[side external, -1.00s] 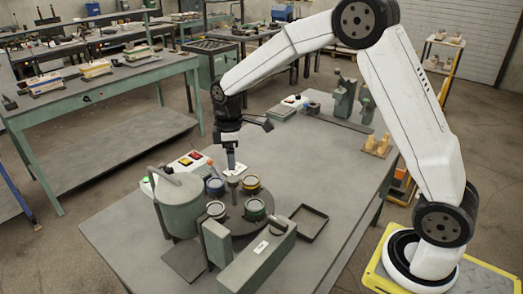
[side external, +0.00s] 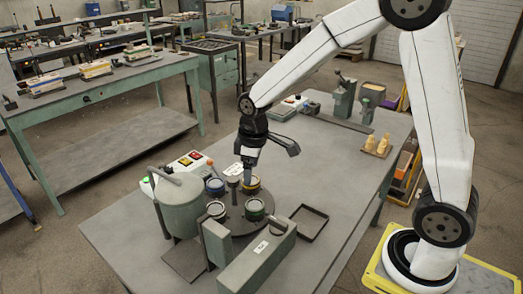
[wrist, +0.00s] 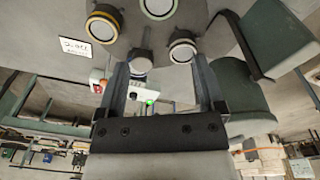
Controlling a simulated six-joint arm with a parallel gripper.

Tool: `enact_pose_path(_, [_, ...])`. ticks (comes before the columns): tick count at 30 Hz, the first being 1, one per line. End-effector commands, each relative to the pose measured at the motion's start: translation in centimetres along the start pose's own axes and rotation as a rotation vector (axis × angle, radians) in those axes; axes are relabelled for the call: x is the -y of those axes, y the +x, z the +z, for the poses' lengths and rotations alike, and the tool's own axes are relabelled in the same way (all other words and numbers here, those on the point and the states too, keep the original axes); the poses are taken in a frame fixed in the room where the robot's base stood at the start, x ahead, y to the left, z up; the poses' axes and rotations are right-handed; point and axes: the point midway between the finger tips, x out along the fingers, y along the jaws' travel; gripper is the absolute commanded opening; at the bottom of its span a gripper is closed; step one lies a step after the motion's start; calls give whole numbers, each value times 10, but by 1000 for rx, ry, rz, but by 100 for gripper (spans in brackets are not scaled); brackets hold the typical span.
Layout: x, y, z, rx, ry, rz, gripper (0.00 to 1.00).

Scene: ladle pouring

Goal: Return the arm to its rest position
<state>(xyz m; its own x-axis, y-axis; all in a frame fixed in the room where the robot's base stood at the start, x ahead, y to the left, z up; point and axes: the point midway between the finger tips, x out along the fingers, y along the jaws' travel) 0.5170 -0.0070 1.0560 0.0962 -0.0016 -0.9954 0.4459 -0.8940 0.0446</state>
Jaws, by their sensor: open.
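My gripper (side external: 247,174) points down over the round dark plate (side external: 237,225), close to the cup with the yellow rim (side external: 252,187). In the wrist view the two fingers of my gripper (wrist: 162,72) stand apart with nothing held between them. The plate carries a blue cup (side external: 215,188), a pale-rimmed cup (side external: 216,210) and a green cup (side external: 255,210) around a centre post (side external: 233,186). Whether my fingertips touch the yellow-rimmed cup is hard to tell. A grey-green pot (side external: 182,207) stands to the left of the plate.
A grey-green block (side external: 258,262) and a black square frame (side external: 309,222) lie at the front and right of the plate. A button box (side external: 190,164) sits behind the pot. A tall fixture (side external: 344,99) stands at the table's back.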

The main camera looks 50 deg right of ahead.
Motion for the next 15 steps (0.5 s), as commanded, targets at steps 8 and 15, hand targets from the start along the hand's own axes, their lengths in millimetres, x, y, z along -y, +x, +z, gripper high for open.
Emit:
enact_pose_path(8, [33,3,56,-66,236,23,87])
enact_pose_path(15, [56,8,96,-116,403,30,87])
